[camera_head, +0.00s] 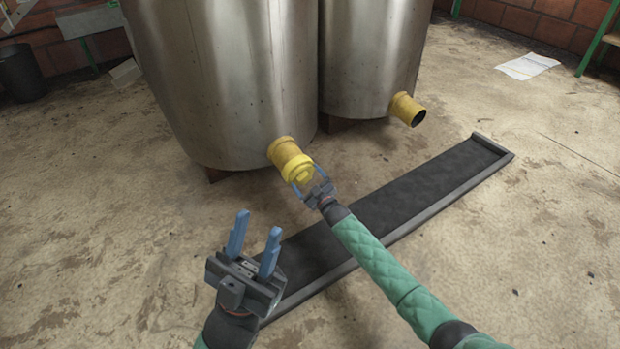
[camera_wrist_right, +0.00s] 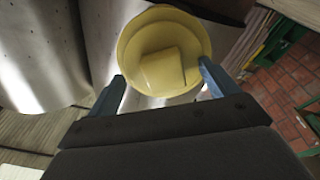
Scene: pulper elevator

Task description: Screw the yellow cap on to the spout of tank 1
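The yellow cap (camera_head: 300,172) sits at the end of the yellow spout (camera_head: 284,152) of the left steel tank (camera_head: 215,70). Whether it is threaded on cannot be told. In the right wrist view the cap (camera_wrist_right: 135,50) is round with a raised square knob (camera_wrist_right: 162,70). My right gripper (camera_head: 309,180) is at the cap. Its fingers (camera_wrist_right: 162,70) are spread to either side of the knob, with gaps between. My left gripper (camera_head: 257,226) is open and empty, above the floor at lower left. No tank number shows.
A second steel tank (camera_head: 370,50) stands to the right, its yellow spout (camera_head: 405,107) with a dark open mouth. A long dark channel with a raised rim (camera_head: 495,145) lies on the floor under my right arm. A black bin (camera_head: 20,72) stands far left.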

